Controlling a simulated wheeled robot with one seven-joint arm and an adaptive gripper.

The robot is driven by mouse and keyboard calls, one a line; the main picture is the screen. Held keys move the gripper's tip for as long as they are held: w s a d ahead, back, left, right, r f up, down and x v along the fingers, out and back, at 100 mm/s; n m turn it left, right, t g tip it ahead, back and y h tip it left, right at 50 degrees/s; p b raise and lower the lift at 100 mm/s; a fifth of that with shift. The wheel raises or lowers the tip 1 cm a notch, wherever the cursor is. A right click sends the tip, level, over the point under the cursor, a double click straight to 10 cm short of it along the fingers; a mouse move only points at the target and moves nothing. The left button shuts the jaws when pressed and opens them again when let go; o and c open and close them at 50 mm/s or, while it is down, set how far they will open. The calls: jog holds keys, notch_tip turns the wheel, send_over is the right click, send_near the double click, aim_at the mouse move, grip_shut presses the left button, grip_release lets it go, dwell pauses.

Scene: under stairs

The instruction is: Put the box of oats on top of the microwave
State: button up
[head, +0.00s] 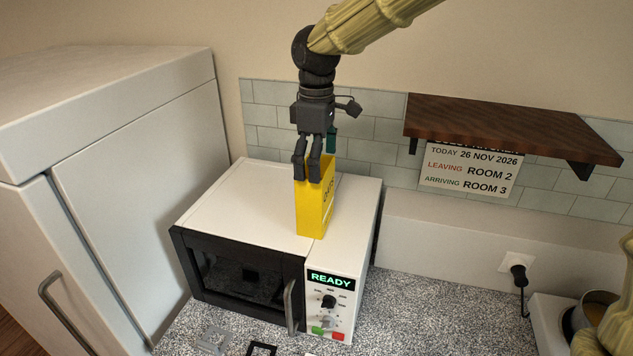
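The yellow box of oats (316,214) is upright over the right part of the microwave's white top, with dark lettering on its side. My gripper (309,170) points down at the box's upper end, and its dark fingers appear closed on it. They hide part of the box's top. The box's lower end meets the microwave top in the picture, but I cannot tell whether it touches or hangs just above. The microwave (245,205) stands on the counter with its door shut and a green READY display.
A white fridge (140,150) stands left of the microwave. A dark wooden shelf (510,130) juts from the wall at right, above a notice (470,170). The speckled counter (430,310) is clear right of the microwave. A pot (597,308) is at far right.

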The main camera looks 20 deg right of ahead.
notch_tip(320, 180, up, 7)
jog(key=b, duration=0.2)
jog(key=shift+r, duration=0.15)
jog(key=shift+s, duration=0.1)
dwell(0.3)
